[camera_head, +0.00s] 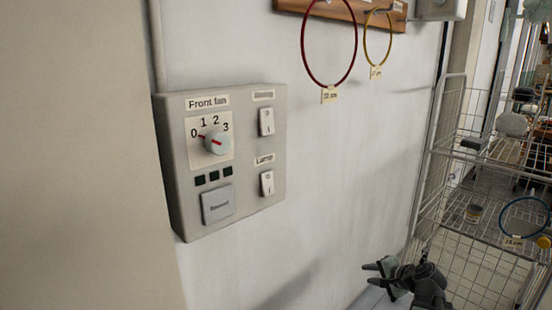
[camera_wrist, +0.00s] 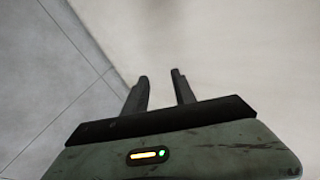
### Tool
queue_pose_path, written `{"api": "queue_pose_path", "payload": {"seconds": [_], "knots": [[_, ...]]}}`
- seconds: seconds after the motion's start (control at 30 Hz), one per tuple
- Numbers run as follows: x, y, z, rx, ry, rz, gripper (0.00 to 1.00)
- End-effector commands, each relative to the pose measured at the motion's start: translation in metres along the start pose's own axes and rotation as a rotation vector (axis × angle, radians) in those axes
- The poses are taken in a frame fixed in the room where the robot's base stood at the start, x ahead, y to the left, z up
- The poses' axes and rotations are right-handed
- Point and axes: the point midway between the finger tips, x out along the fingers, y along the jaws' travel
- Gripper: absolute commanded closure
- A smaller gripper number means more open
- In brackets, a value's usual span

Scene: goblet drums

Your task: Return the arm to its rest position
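My gripper (camera_head: 372,274) is low at the right of the head view, in front of the pale wall, with its fingers toward the left. In the wrist view my gripper (camera_wrist: 160,77) has its two dark fingers apart with nothing between them. The fingers face a plain pale surface and touch nothing that I can see there. Only the end of my arm shows in the head view; the rest is out of frame.
A grey control panel (camera_head: 278,190) with a fan knob (camera_head: 217,142) and switches is on the wall, left of my gripper. A red ring (camera_head: 304,50) and a yellow ring (camera_head: 391,45) hang above. A wire shelf rack (camera_head: 440,150) stands close at right.

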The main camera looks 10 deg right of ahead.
Motion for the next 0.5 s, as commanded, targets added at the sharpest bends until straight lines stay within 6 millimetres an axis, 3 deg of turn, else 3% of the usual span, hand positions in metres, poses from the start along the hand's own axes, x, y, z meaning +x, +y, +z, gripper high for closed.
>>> {"api": "queue_pose_path", "payload": {"seconds": [0.03, 0.1, 0.2, 0.3, 0.5], "knots": [[0.019, 0.001, 0.041, -0.120, -0.078, 0.075, 0.68], [0.036, 0.012, 0.092, -0.296, -0.184, 0.192, 0.68], [0.047, 0.030, 0.153, -0.534, -0.322, 0.349, 0.68], [0.047, 0.046, 0.197, -0.733, -0.433, 0.483, 0.68], [0.032, 0.069, 0.254, -1.056, -0.601, 0.714, 0.68]]}}
